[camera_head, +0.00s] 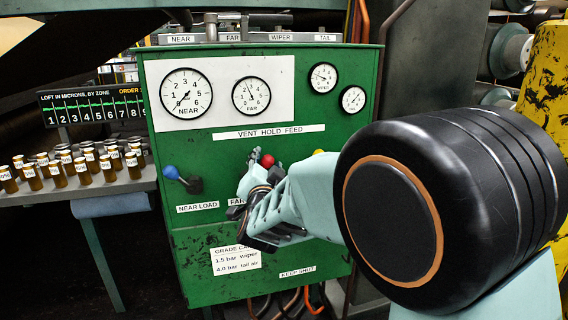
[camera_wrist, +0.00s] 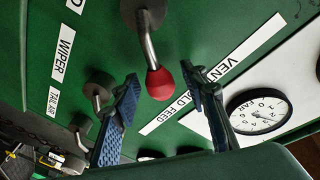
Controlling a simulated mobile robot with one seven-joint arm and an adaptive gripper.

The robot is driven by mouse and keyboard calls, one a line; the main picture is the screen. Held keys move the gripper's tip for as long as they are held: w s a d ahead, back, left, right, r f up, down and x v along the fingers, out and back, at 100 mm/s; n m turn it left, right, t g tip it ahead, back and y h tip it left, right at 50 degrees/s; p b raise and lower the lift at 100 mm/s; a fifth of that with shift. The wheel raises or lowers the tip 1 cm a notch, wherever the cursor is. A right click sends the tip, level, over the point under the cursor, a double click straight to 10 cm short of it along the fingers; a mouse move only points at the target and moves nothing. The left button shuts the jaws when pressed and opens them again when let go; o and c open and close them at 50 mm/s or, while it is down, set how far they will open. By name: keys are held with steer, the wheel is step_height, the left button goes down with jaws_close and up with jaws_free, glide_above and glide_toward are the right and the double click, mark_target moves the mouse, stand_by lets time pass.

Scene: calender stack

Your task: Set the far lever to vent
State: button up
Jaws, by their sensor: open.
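The far lever has a red knob (camera_head: 267,160) on a green control panel (camera_head: 160,130). In the head view it stands below the HOLD part of the VENT HOLD FEED strip (camera_head: 268,132), and my gripper hides its base. In the wrist view the red knob (camera_wrist: 160,84) is at the end of a metal rod from a dark hub (camera_wrist: 142,12). My gripper (camera_head: 252,182) is open. In the wrist view its blue-padded fingers stand on either side of the knob, with a visible gap on each side. The far gauge (camera_head: 251,96) is above the lever.
The blue-knobbed near lever (camera_head: 171,172) is to the left, tilted up and left. A yellow knob (camera_head: 319,152) is close on the right, partly hidden by my arm. A shelf of small jars (camera_head: 90,158) stands at the left. Two smaller gauges are at upper right.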

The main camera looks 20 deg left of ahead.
steer(key=shift+w, duration=0.35)
steer(key=shift+c, duration=0.4)
jaws_close()
